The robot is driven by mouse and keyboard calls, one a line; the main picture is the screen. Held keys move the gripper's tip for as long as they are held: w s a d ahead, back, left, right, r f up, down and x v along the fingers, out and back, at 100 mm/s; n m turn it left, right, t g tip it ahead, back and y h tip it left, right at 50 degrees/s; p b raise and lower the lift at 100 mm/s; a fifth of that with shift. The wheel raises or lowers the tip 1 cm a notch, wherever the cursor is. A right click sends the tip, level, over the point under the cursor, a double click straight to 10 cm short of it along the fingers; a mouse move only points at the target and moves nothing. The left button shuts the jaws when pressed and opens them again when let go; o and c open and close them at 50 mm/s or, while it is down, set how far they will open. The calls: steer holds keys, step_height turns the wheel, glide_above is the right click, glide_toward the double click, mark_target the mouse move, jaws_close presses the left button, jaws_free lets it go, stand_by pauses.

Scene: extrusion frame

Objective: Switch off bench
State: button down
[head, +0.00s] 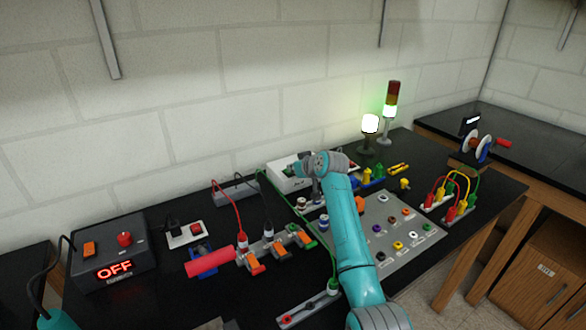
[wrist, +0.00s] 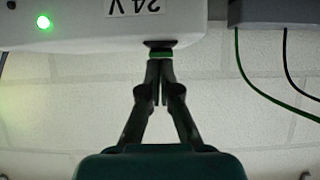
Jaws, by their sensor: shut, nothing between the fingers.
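The white power box (head: 283,184) stands at the back of the black bench, partly hidden behind my arm's wrist. In the wrist view the box (wrist: 90,28) shows upside down, with a "24V" label and a lit green light (wrist: 43,22). A dark button or switch with a green band (wrist: 160,52) sticks out of its edge. My gripper (wrist: 160,70) is shut and empty, its fingertips at the green band; I cannot tell whether they touch it. The stack light (head: 389,112) glows green and the lamp (head: 370,124) is lit white.
A dark box (head: 113,252) with a red "OFF" display stands at the left. A red cylinder (head: 210,262) and orange-levered connectors (head: 277,246) lie in front. A grey panel (head: 395,235) with colored sockets is right of my arm. Red, green and black cables cross the bench.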

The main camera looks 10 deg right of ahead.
steer(key=shift+s+f+t, duration=0.15)
steer(key=shift+f+t, duration=0.25)
steer(key=shift+f, duration=0.1)
steer(key=shift+r, duration=0.25)
steer(key=shift+r, duration=0.7)
steer(key=shift+r, duration=0.1)
